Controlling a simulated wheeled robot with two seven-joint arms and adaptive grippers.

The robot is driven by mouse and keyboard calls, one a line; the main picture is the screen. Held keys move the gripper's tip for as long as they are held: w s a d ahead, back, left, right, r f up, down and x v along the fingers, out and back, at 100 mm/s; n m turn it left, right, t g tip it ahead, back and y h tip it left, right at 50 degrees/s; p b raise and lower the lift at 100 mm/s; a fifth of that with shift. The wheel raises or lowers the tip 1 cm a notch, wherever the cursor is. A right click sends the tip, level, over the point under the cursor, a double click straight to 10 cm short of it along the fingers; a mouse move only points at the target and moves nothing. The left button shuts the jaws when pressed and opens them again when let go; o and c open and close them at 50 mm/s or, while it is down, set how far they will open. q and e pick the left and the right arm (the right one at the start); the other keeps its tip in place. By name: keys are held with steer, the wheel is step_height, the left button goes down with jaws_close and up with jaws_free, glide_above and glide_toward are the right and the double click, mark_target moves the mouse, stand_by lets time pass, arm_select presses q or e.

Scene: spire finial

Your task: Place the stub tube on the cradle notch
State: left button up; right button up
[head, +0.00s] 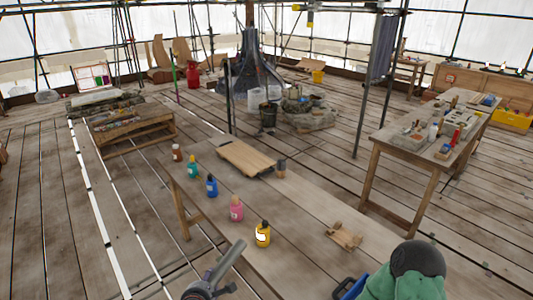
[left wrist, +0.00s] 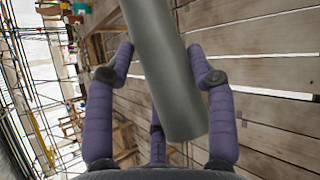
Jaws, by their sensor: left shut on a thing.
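The stub tube is a plain grey cylinder (head: 228,262), held tilted at the bottom of the head view. My left gripper (head: 210,282) is shut on it near its lower end. In the left wrist view the tube (left wrist: 165,75) runs between the purple fingers of my left gripper (left wrist: 165,62), its lower end near the palm. A small wooden piece (head: 343,236), which looks like the cradle, lies on the near right part of the long table (head: 300,215). Its notch is too small to make out. The tube is apart from it, to its left.
The table's middle is clear.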

arm_select(q)
steer(key=s+f, duration=0.4)
steer(key=f, duration=0.1)
arm_select(e)
steer(key=s, duration=0.2)
steer(key=shift+s+d+f+m, duration=0.2)
steer(key=shift+s+d+m, duration=0.1)
arm_select(q)
steer(key=w+d+r+m+g+h, duration=0.2)
steer(key=w+d+r+m+h, duration=0.2)
steer(key=d+r+m+h, duration=0.3)
steer(key=d+r+m, duration=0.1)
steer(key=d+r, duration=0.2)
steer(key=d, duration=0.3)
steer(key=shift+d+r+g, duration=0.15)
steer(key=shift+r+g, duration=0.15)
arm_select(e)
steer(key=shift+w, duration=0.1)
